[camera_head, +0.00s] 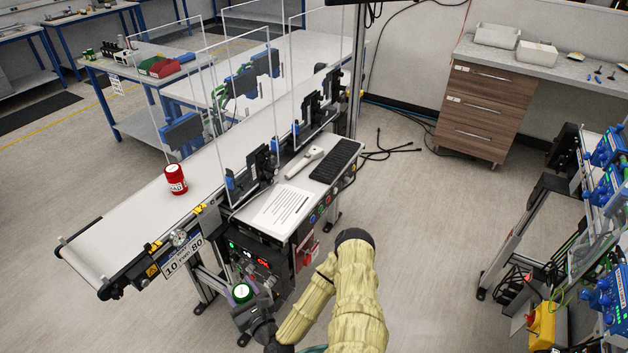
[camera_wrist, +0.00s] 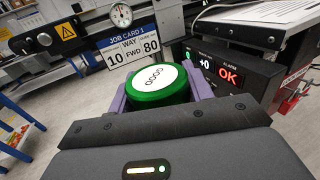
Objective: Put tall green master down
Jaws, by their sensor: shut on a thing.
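The green master (camera_head: 242,293) is a green round piece with a white top label. My gripper (camera_head: 243,297) is shut on it, beside the near side of the conveyor and in front of the control box. In the wrist view the green master (camera_wrist: 157,82) sits between the purple fingers of my gripper (camera_wrist: 158,92), its marked top facing the camera. Its lower part is hidden by my gripper, so its height cannot be told.
A red can (camera_head: 176,180) stands on the conveyor belt (camera_head: 135,220). A control box (camera_wrist: 225,75) shows "+0" and "OK". A job card (camera_wrist: 130,47) hangs on the conveyor's side. A side shelf holds a paper sheet (camera_head: 282,208) and keyboard (camera_head: 336,160). The near belt end is clear.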

